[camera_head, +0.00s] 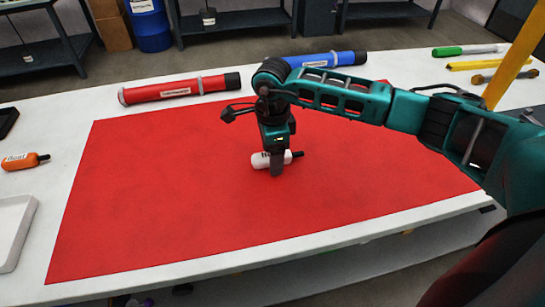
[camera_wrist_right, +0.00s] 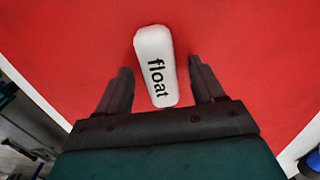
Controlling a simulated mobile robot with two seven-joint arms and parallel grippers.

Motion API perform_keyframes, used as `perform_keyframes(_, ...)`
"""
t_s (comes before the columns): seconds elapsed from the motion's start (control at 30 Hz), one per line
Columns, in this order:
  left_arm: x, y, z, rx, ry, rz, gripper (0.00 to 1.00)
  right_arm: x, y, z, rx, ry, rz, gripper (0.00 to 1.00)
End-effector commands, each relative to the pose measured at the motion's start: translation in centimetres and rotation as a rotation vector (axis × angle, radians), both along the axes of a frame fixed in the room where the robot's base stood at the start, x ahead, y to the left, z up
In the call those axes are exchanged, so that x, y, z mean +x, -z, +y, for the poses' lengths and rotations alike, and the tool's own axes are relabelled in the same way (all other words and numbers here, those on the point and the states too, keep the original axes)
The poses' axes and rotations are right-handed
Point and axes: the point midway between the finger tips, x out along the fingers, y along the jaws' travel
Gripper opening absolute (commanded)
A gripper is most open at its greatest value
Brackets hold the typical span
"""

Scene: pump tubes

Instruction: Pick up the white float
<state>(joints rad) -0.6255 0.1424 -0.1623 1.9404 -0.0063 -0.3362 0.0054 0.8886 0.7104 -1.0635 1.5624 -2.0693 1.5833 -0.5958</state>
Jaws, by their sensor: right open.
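The white float (camera_head: 260,160) lies on its side on the red mat in the head view, with a dark tip at its right end. In the right wrist view the float (camera_wrist_right: 155,62) shows the word "float" and lies between the two fingers. My right gripper (camera_head: 277,170) is above the float with its fingers down around it. In the right wrist view the right gripper (camera_wrist_right: 163,82) is open, with a gap between the float and each finger. The near finger hides part of the float in the head view. My left gripper is in neither view.
An orange float (camera_head: 22,161) lies on the white table at the left, near a white tray (camera_head: 12,230). A red tube (camera_head: 172,91) and a blue tube (camera_head: 325,59) lie behind the red mat (camera_head: 150,200). A green-handled tool (camera_head: 465,50) lies at the back right.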

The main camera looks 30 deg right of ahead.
Motion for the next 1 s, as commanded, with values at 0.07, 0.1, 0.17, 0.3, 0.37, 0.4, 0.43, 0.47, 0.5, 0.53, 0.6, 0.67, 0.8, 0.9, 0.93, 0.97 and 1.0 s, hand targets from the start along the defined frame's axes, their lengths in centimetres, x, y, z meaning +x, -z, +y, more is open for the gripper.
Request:
perform_keyframes(0.07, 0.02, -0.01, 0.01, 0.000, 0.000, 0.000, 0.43, 0.01, 0.02, 0.01, 0.000, 0.000, 0.000, 0.68)
perform_keyframes(0.1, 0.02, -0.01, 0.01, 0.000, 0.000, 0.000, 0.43, 0.01, 0.01, 0.01, 0.000, 0.000, 0.000, 0.68)
perform_keyframes(0.17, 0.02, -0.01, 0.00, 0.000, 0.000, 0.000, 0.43, 0.01, 0.01, 0.01, 0.000, 0.000, 0.000, 0.68)
perform_keyframes(0.3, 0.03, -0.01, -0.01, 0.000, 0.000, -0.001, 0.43, 0.01, -0.01, 0.00, 0.000, 0.000, 0.000, 0.55)
perform_keyframes(0.37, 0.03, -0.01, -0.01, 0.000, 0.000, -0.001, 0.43, 0.01, -0.02, 0.00, 0.000, 0.000, 0.000, 0.49)
perform_keyframes(0.4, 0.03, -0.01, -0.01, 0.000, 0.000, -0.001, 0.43, 0.01, -0.02, 0.00, 0.000, 0.000, 0.000, 0.45)
perform_keyframes(0.43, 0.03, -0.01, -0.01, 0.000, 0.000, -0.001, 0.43, 0.01, -0.02, 0.00, 0.000, 0.000, 0.000, 0.42)
perform_keyframes(0.47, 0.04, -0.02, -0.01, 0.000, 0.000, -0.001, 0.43, 0.01, -0.02, 0.00, 0.000, 0.000, 0.000, 0.39)
perform_keyframes(0.5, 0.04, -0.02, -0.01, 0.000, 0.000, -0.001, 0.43, 0.01, -0.02, -0.01, 0.000, 0.000, 0.000, 0.36)
perform_keyframes(0.53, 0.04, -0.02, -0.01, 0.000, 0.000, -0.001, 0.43, 0.01, -0.02, -0.01, 0.000, 0.000, 0.000, 0.33)
perform_keyframes(0.6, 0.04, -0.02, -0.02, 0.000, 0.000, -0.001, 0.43, 0.00, -0.02, -0.01, 0.000, 0.000, 0.000, 0.26)
perform_keyframes(0.67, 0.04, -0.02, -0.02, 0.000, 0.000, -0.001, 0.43, -0.01, 0.00, -0.02, 0.000, 0.000, 0.001, 0.20)
perform_keyframes(0.8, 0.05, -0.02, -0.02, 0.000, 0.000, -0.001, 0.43, -0.05, 0.05, -0.02, 0.000, 0.000, 0.002, 0.07)
perform_keyframes(0.9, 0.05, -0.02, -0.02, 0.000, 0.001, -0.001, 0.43, -0.06, 0.07, -0.03, 0.000, 0.000, 0.002, 0.07)
perform_keyframes(0.93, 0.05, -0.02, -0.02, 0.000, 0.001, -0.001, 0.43, -0.06, 0.07, -0.03, 0.000, 0.000, 0.002, 0.07)
perform_keyframes(0.97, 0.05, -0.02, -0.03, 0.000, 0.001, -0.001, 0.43, -0.07, 0.09, -0.02, 0.000, 0.000, 0.002, 0.07)
perform_keyframes(1.0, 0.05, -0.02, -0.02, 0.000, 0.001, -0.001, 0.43, -0.08, 0.09, -0.02, 0.000, 0.000, 0.003, 0.07)
